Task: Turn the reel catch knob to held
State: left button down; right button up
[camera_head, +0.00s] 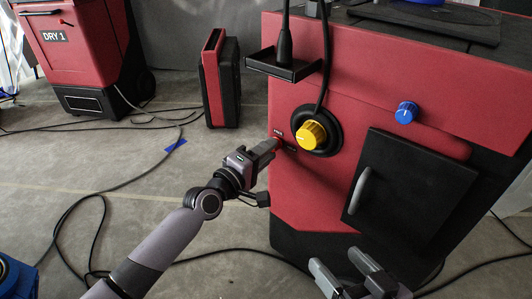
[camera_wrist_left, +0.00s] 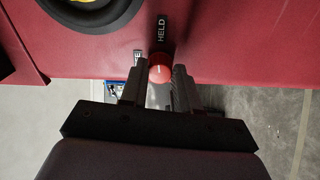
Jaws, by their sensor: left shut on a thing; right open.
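The small red reel catch knob (camera_wrist_left: 160,68) sits on the red front panel of the machine. In the left wrist view it is between the two fingers of my left gripper (camera_wrist_left: 156,88), which is shut on it. A black HELD label (camera_wrist_left: 161,28) is above the knob, and a smaller label, too small to read, is at its upper left. A short pale mark shows on the knob; I cannot tell for sure which label it points to. In the head view my left gripper (camera_head: 273,148) largely hides the knob. My right gripper (camera_head: 339,262) is open and empty, low in front of the machine.
A yellow knob (camera_head: 311,135) on a black disc is just right of my left gripper. A black tray (camera_head: 284,67), a cable, a blue knob (camera_head: 407,112) and a black door (camera_head: 410,190) with a grey handle are nearby. Cables lie across the floor (camera_head: 130,210).

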pick_arm(q)
jog(key=shift+f+m, duration=0.1)
jog(key=shift+m, duration=0.5)
pick_arm(e)
jog(key=shift+d+f, duration=0.1)
jog(key=shift+f, duration=0.05)
jog(key=shift+s, duration=0.1)
pick_arm(q)
jog(key=c, duration=0.8)
grip_release()
jog(key=shift+a, duration=0.1)
jog(key=p+v, duration=0.2)
jog(key=v, duration=0.5)
jog(key=shift+s, duration=0.1)
pick_arm(e)
jog(key=shift+w+a+r+m+g+y, duration=0.15)
jog(key=shift+a+g+y, duration=0.05)
jog(key=shift+a, duration=0.25)
jog(key=shift+w+a+r+m+g+y, duration=0.1)
jog(key=shift+a+r+m+g+y, duration=0.1)
jog(key=shift+a, duration=0.25)
jog(key=shift+f, duration=0.1)
